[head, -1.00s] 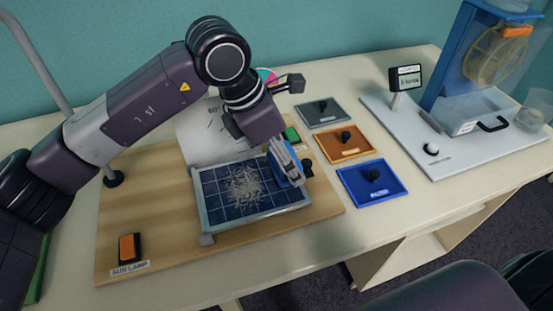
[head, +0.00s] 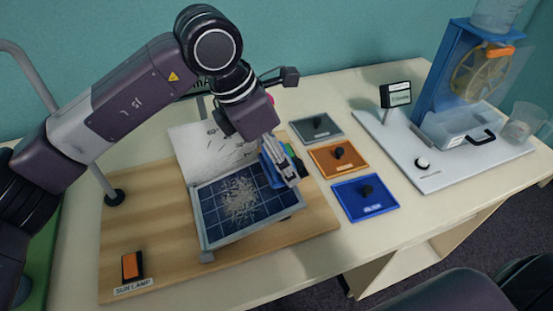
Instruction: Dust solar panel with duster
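The solar panel (head: 213,223), dark blue cells in a pale frame, lies on the wooden board. A patch of pale, stringy dust (head: 240,202) covers its middle. My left gripper (head: 290,176) points down at the panel's right edge, beside the dust. A blue piece (head: 268,172) sits against its fingers, with a small dark part just to the right. The blue piece may be the duster; its shape is mostly hidden, and I cannot tell whether the fingers hold it. My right gripper is out of view.
Grey (head: 306,134), orange (head: 322,166) and blue (head: 352,203) trays with dark knobs stand right of the board. A sun lamp switch (head: 131,266) is at front left. A blue wheel machine (head: 440,80) stands on a white base at right. A lamp post stands behind my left arm.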

